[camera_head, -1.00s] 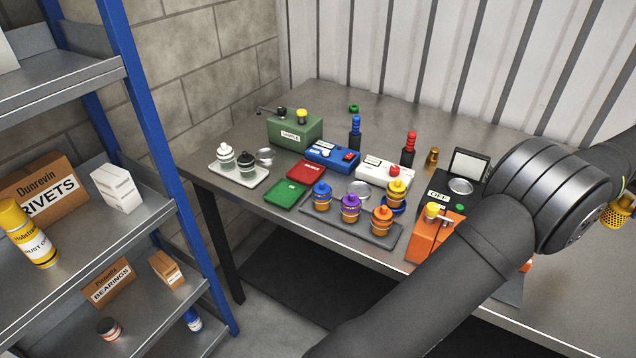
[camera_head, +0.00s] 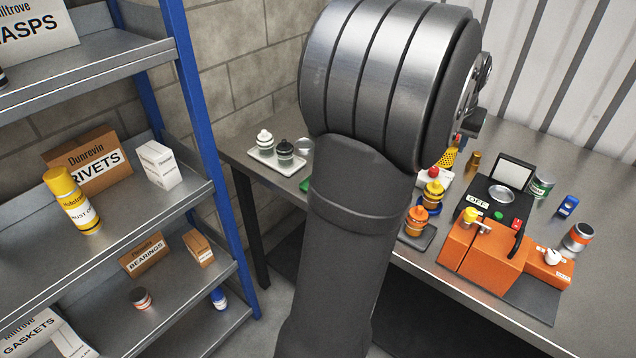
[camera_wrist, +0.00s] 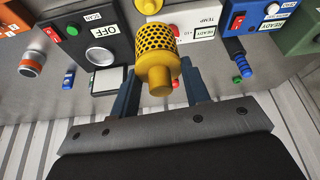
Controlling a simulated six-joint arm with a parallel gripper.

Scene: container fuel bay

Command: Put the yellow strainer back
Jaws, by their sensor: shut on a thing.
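The yellow strainer (camera_wrist: 157,45) is a perforated cup with a solid collar and a round knob. In the wrist view my gripper (camera_wrist: 163,84) is shut on it, with one dark finger on each side. My arm hides most of my gripper and much of the bench's left and middle in the head view.
A black device marked OFF (camera_head: 478,203) and an orange machine (camera_head: 487,247) stand right of the strainer. An orange-banded can (camera_head: 578,237) stands farther right.

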